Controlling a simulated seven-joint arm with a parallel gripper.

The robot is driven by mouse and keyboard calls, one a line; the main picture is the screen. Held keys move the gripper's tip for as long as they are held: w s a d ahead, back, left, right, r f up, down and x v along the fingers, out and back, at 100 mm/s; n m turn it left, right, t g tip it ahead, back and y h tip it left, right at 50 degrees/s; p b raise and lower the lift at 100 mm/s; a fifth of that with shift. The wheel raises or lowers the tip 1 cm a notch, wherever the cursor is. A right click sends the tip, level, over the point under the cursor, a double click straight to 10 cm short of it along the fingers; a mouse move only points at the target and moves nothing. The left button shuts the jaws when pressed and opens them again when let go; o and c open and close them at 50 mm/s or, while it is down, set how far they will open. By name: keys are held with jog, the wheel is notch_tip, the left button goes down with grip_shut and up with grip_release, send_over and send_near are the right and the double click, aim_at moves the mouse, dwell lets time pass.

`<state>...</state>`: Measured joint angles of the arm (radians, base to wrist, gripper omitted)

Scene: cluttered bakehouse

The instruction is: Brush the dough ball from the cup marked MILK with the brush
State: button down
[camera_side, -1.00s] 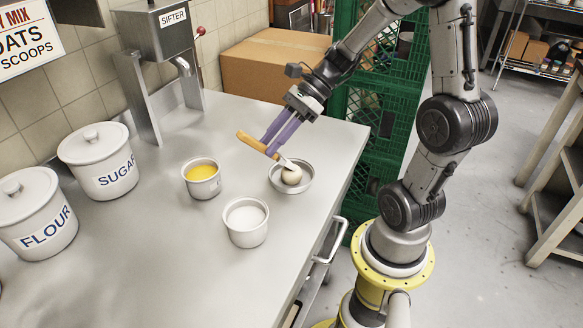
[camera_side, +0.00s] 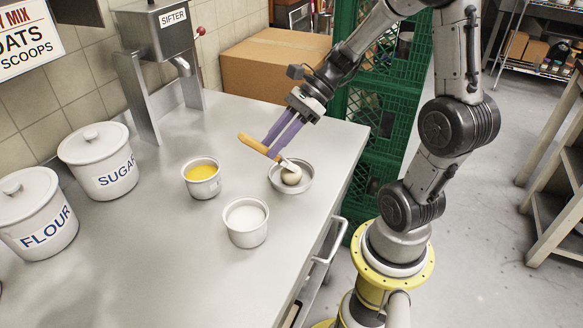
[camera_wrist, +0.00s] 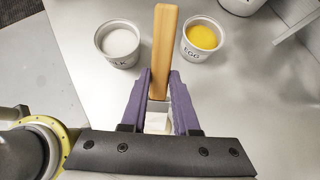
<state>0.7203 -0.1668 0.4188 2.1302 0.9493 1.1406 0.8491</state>
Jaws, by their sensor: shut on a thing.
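My gripper (camera_side: 280,138) has two purple fingers shut on the wooden handle of a brush (camera_side: 252,143). In the wrist view the brush handle (camera_wrist: 165,50) stands up between the fingers. The brush head points down at a pale dough ball (camera_side: 292,175) in a shallow metal bowl (camera_side: 306,184); the bristles are at or just above the ball, and I cannot tell if they touch. The MILK cup (camera_wrist: 106,52), holding white liquid, also shows in the side view (camera_side: 247,236). The EGG cup (camera_wrist: 189,50), holding yellow liquid, also shows in the side view (camera_side: 203,188).
White FLOUR (camera_side: 37,225) and SUGAR (camera_side: 100,172) canisters stand at the left. A sifter (camera_side: 162,35) stands at the back of the steel counter (camera_side: 150,270). Green crates (camera_side: 382,120) and a cardboard box (camera_side: 270,68) are behind. The counter front is clear.

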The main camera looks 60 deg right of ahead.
jog(key=shift+w+d, duration=0.45)
jog(key=shift+w, duration=0.25)
jog(key=shift+s, duration=0.1)
jog(key=shift+s+a, duration=0.5)
jog(key=shift+s, duration=0.2)
jog(key=shift+w, duration=0.1)
jog(key=shift+w+d, duration=0.55)
jog(key=shift+w, duration=0.15)
jog(key=shift+s+a, duration=0.5)
jog(key=shift+s, duration=0.25)
jog(key=shift+w, duration=0.1)
